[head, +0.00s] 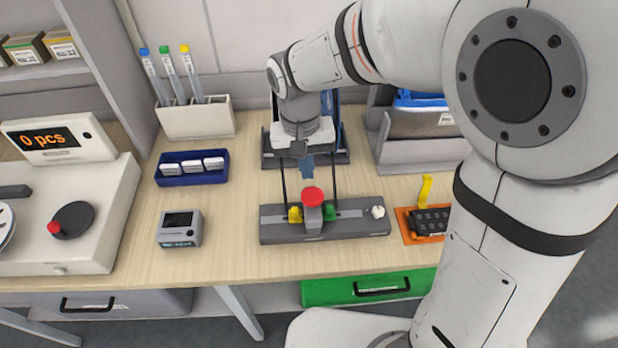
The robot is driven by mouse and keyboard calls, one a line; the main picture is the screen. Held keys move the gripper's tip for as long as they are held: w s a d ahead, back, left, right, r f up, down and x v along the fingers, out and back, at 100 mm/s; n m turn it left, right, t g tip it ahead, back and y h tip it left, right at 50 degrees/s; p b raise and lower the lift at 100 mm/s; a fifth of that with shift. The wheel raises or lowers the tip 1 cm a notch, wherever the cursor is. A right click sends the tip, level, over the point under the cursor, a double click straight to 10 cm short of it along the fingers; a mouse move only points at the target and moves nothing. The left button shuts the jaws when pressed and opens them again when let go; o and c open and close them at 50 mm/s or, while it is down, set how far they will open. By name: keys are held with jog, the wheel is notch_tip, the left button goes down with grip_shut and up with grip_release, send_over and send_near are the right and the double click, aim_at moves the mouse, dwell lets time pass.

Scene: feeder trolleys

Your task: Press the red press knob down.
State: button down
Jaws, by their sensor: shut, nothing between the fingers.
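The red press knob (313,196) stands upright on a grey post in the middle of a dark grey fixture (280,230). A white knob (378,211) is at the fixture's right end. My gripper (305,155) points down behind and above the red knob, seemingly apart from it. It is shut with nothing visible in it. The fingertips are small and hard to make out.
A grey box with a display (180,229) and a blue bin of white pieces (192,180) stand to the left. An orange tray with a black part (402,222) is to the right. A white holder (195,122) with tubes stands behind. Bare table lies in front of the fixture.

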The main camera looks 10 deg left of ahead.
notch_tip(320, 180, up, 7)
jog(key=shift+w+a, duration=0.2)
jog(key=shift+a, duration=0.15)
dwell(0.6)
jog(key=s+d+m+t, duration=0.1)
jog(key=s+d, duration=0.2)
jog(key=d, duration=0.4)
jog(key=s+d+t, duration=0.1)
jog(key=s+d, duration=0.2)
jog(key=d, duration=0.5)
jog(key=s+d+f+m+t+y, duration=0.1)
jog(key=s+d, duration=0.2)
jog(key=d, duration=0.5)
jog(key=shift+s+m+t, duration=0.15)
jog(key=shift+m+t, duration=0.15)
jog(key=shift+t, duration=0.1)
jog(key=shift+d+f, duration=0.1)
